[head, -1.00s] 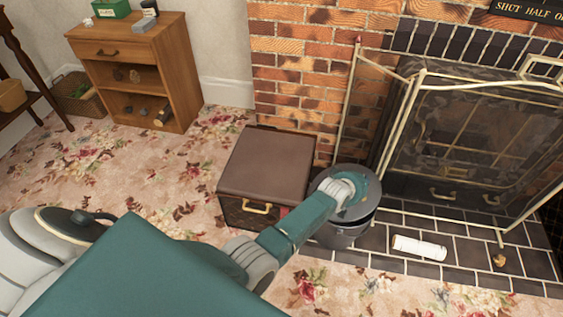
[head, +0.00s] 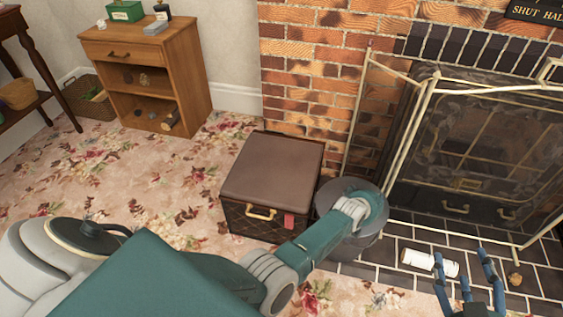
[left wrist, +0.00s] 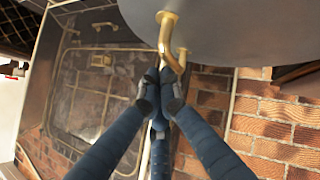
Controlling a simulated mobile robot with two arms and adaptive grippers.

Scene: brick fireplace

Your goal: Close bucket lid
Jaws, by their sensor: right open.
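The grey metal bucket (head: 352,246) stands on the dark hearth tiles, right of a brown box. Its round grey lid (head: 326,196) shows at the top, partly hidden by my left forearm and wrist; whether it is fully down cannot be told. My left gripper is hidden in the head view. In the left wrist view, the blue fingers of my left gripper (left wrist: 160,88) are close together just below a brass handle (left wrist: 170,38) on a grey lid-like surface (left wrist: 230,30); contact is unclear. My right gripper (head: 462,262) is open and empty at the lower right.
The brown box (head: 272,170) stands directly left of the bucket. A fireplace screen (head: 480,150) stands close at the right. A white cylinder (head: 430,262) lies on the tiles (head: 400,282) near my right gripper. Open carpet (head: 180,170) lies to the left.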

